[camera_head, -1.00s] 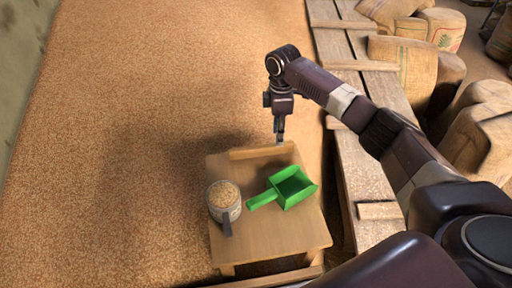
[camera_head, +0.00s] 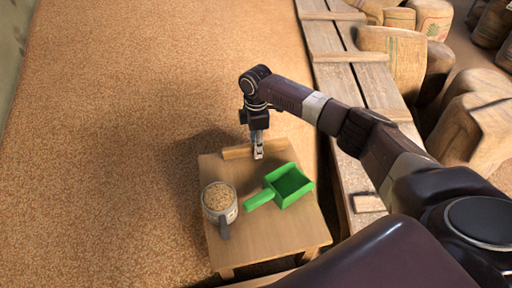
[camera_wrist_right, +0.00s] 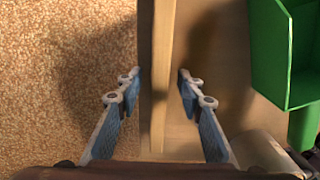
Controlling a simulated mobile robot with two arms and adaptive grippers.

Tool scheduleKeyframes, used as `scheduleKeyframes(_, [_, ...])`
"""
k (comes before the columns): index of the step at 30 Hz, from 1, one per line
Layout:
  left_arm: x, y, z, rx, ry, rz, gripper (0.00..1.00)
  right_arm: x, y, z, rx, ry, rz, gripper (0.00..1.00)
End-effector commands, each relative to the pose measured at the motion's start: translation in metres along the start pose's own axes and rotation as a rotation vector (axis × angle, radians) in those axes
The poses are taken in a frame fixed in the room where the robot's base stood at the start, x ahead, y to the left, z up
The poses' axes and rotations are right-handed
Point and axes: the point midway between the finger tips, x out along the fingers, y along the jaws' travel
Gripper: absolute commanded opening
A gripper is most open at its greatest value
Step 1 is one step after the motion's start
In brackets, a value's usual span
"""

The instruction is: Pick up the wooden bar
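The wooden bar (camera_head: 234,153) lies along the far edge of the small wooden table (camera_head: 262,243). My right gripper (camera_head: 258,151) points down over the middle of the bar, with its fingertips hiding part of it. In the right wrist view the bar (camera_wrist_right: 163,60) runs top to bottom between the two spread fingers of my right gripper (camera_wrist_right: 158,78), with gaps on both sides. The gripper is open and holds nothing. Whether the fingertips reach down to the bar's height is hard to tell. My left gripper is out of view.
A green scoop (camera_head: 285,188) lies on the table just right of the bar's near side; it also shows in the right wrist view (camera_wrist_right: 270,50). A mug filled with grain (camera_head: 219,202) stands at the table's left. Grain (camera_head: 110,150) surrounds it. Wooden planks (camera_head: 350,90) and sacks (camera_head: 395,60) are right.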

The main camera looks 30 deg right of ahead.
Motion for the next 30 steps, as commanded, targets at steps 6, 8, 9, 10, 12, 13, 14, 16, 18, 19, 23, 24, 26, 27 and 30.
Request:
scheduleKeyframes(6, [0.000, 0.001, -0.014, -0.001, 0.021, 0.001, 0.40, 0.000, 0.000, 0.000, 0.000, 0.000, 0.001, 0.30])
scheduleKeyframes(8, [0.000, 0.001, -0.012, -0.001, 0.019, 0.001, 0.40, 0.000, 0.000, 0.000, 0.000, 0.000, 0.001, 0.24])
scheduleKeyframes(9, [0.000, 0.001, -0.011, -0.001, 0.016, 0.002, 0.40, 0.000, 0.000, 0.000, 0.000, 0.000, 0.001, 0.19])
scheduleKeyframes(10, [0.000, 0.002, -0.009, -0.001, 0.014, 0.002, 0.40, 0.000, 0.000, 0.000, 0.000, 0.000, 0.001, 0.16])
scheduleKeyframes(12, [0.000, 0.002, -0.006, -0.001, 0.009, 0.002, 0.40, 0.000, 0.000, 0.000, -0.001, 0.000, 0.001, 0.08])
scheduleKeyframes(13, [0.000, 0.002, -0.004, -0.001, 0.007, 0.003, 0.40, 0.000, 0.000, 0.000, 0.000, 0.000, 0.001, 0.05])
scheduleKeyframes(14, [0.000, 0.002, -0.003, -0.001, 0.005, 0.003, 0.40, 0.000, 0.000, 0.000, 0.000, 0.000, 0.001, 0.02])
scheduleKeyframes(16, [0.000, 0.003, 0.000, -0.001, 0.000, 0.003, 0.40, 0.000, 0.000, 0.000, 0.000, 0.001, 0.001, 0.00])
scheduleKeyframes(18, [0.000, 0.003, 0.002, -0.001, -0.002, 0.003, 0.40, -0.001, 0.001, -0.001, 0.000, 0.001, 0.001, 0.00])
scheduleKeyframes(19, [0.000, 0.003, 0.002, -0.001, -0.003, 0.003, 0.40, -0.001, 0.001, -0.001, 0.000, 0.001, 0.001, 0.00])
scheduleKeyframes(23, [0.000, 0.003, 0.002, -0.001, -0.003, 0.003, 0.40, -0.001, 0.001, -0.001, 0.000, 0.001, 0.001, 0.00])
scheduleKeyframes(24, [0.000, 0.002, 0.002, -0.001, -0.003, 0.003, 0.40, -0.002, 0.001, -0.001, -0.001, 0.001, 0.002, 0.00])
scheduleKeyframes(26, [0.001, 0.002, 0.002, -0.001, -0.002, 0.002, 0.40, -0.004, 0.001, -0.001, -0.001, 0.002, 0.002, 0.00])
scheduleKeyframes(27, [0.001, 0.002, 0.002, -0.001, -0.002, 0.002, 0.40, -0.007, 0.001, -0.001, -0.001, 0.002, 0.003, 0.00])
scheduleKeyframes(30, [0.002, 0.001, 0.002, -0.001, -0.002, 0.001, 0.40, -0.016, 0.001, -0.001, -0.001, 0.002, 0.003, 0.00])
